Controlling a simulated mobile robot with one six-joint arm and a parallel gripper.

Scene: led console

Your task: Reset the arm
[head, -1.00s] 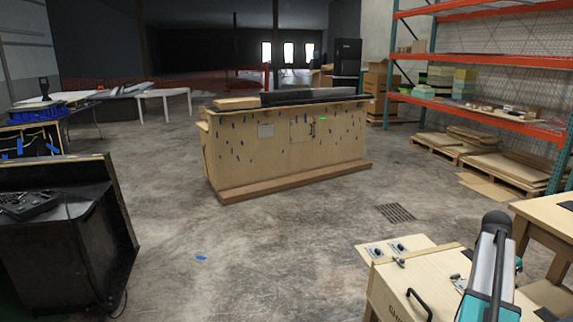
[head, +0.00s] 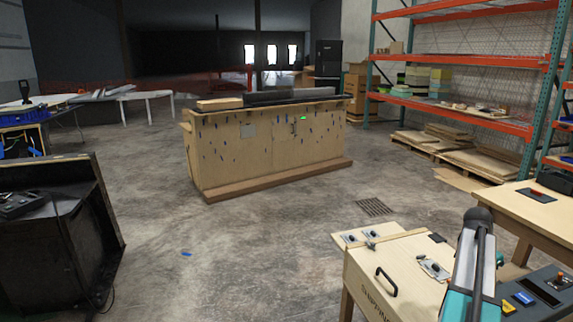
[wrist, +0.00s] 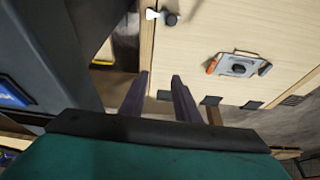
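My arm (head: 470,265), grey and teal with a dark rounded joint on top, rises at the lower right of the head view, in front of a pale wooden case. My gripper (wrist: 160,85) shows in the wrist view as two dark fingers with a gap between them. It is open, with nothing visible between the fingers. Beyond the fingertips is a pale wooden panel (wrist: 215,25) with a metal latch plate (wrist: 238,66) and a small white-and-black knob (wrist: 163,16). I cannot tell how far the fingers are from the panel. The gripper is not clear in the head view.
The wooden case (head: 395,285) has a black handle (head: 386,281). A dark control console (head: 535,298) with a joystick and blue button stands to its right, below a wooden table (head: 520,205). A black cabinet (head: 60,240) is at left. Open concrete floor (head: 230,250) lies between.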

